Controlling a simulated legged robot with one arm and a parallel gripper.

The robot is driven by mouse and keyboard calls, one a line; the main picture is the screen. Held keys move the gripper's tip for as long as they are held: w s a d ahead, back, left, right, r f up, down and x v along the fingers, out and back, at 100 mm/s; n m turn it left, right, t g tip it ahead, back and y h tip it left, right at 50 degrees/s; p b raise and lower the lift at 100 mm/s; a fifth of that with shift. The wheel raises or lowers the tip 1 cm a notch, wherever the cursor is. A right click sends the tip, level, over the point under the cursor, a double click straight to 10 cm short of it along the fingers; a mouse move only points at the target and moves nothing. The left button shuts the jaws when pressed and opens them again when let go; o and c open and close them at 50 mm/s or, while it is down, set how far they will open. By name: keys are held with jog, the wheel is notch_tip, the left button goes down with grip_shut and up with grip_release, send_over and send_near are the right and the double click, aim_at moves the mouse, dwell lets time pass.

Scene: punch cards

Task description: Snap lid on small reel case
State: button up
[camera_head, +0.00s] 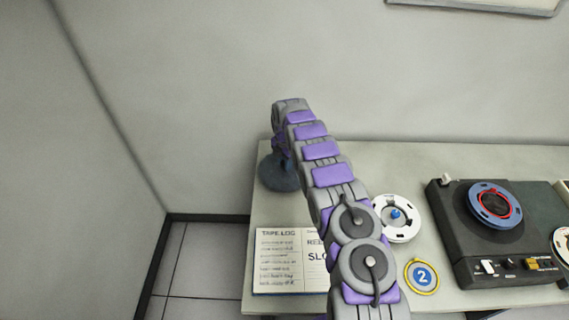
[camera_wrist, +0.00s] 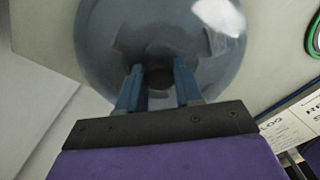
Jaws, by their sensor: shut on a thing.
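A round, smoky blue-grey, see-through lid (camera_wrist: 105,45) fills the upper middle of the wrist view. My gripper (camera_wrist: 158,72) is shut on it, with its two blue fingers at a dark knob-like spot in the lid's middle. In the head view the lid (camera_head: 278,174) shows at the left end of the table, partly behind my arm. Whether it touches the table or something under it, I cannot tell. I cannot make out the case's base; a green-rimmed round thing (camera_wrist: 315,38) is cut off at the wrist view's right edge.
A pale table (camera_head: 455,170) stands against the wall. An open tape log (camera_head: 277,258) lies at its front left. A white reel (camera_head: 397,232), a yellow-rimmed tag marked 2 (camera_head: 423,277) and a black tape player (camera_head: 452,225) with a blue reel (camera_head: 483,202) stand to the right.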

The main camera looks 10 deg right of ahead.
jog(key=shift+r+p, duration=1.3)
jog(key=shift+r, duration=2.2)
jog(key=shift+f, duration=0.15)
jog(key=shift+f, duration=1.7)
jog(key=shift+p, duration=0.7)
jog(key=shift+f, duration=1.65)
jog(key=o, duration=1.1)
jog(key=shift+c, duration=0.5)
jog(key=shift+c, duration=0.6)
